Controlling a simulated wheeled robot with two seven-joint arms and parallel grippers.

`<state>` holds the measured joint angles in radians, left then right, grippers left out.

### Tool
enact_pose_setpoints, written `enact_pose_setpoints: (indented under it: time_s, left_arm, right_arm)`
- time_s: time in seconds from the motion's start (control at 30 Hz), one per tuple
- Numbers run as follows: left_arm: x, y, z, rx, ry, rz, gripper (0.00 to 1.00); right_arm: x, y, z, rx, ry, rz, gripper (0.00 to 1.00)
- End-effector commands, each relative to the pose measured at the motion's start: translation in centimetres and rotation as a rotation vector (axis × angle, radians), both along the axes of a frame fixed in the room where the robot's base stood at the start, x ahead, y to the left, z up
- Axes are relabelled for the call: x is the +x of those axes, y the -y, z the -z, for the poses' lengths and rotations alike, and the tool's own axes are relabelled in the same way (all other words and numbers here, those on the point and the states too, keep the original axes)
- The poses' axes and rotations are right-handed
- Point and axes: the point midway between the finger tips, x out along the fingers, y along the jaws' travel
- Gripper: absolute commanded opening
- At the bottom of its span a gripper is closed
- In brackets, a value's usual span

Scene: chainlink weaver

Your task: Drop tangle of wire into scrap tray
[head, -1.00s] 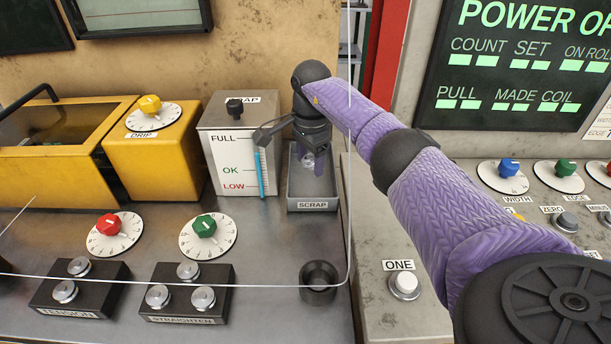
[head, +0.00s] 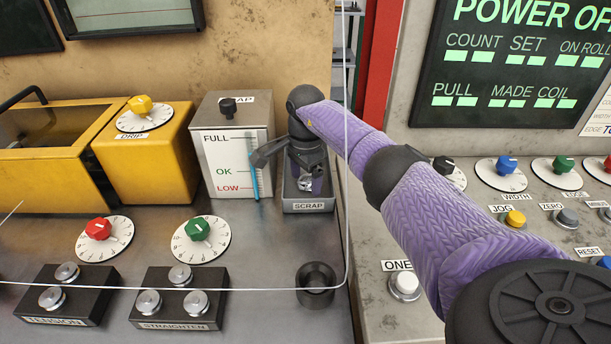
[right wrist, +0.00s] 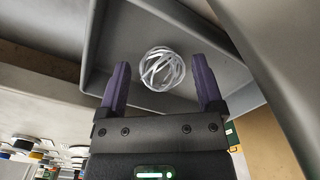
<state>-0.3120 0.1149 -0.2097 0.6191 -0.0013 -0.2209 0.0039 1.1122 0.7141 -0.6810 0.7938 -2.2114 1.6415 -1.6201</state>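The tangle of wire is a small ball of silvery loops. In the right wrist view the tangle (right wrist: 163,68) is inside the grey scrap tray (right wrist: 100,45), just beyond my fingertips. My right gripper (right wrist: 158,62) has its two purple fingers apart, with a gap on each side of the tangle. In the head view the right gripper (head: 309,178) points down into the tray (head: 310,207), which is labelled SCRAP. The tangle (head: 305,183) shows low between the fingers there. I cannot tell whether it touches the tray floor. My left gripper is not in view.
A grey box with a level gauge (head: 225,148) stands just left of the tray. A thin wire (head: 346,230) runs down past the tray's right side and across the bench. The grey console (head: 385,320) is at right.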

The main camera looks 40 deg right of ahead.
Motion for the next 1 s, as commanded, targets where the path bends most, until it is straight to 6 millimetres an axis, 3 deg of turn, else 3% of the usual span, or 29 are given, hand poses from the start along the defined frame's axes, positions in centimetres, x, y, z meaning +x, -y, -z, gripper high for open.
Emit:
enact_pose_setpoints:
  time_s: [0.3, 0.43, 0.7, 0.83, 1.0]
  left_arm:
    - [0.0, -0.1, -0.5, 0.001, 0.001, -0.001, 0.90]
    - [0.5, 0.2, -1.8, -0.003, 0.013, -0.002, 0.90]
    - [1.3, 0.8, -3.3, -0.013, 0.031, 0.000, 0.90]
    - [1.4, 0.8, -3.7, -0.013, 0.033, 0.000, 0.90]
    - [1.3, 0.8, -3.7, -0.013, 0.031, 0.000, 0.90]
  right_arm:
    - [0.0, 0.0, -0.6, 0.001, 0.001, 0.000, 1.00]
    - [0.1, 0.1, -3.4, -0.001, 0.006, -0.001, 1.00]
    - [0.1, 0.0, -11.0, -0.001, 0.005, 0.000, 1.00]
    - [0.1, 0.0, -12.8, 0.001, 0.003, 0.000, 1.00]
    - [0.0, 0.0, -13.3, 0.000, 0.001, 0.000, 1.00]
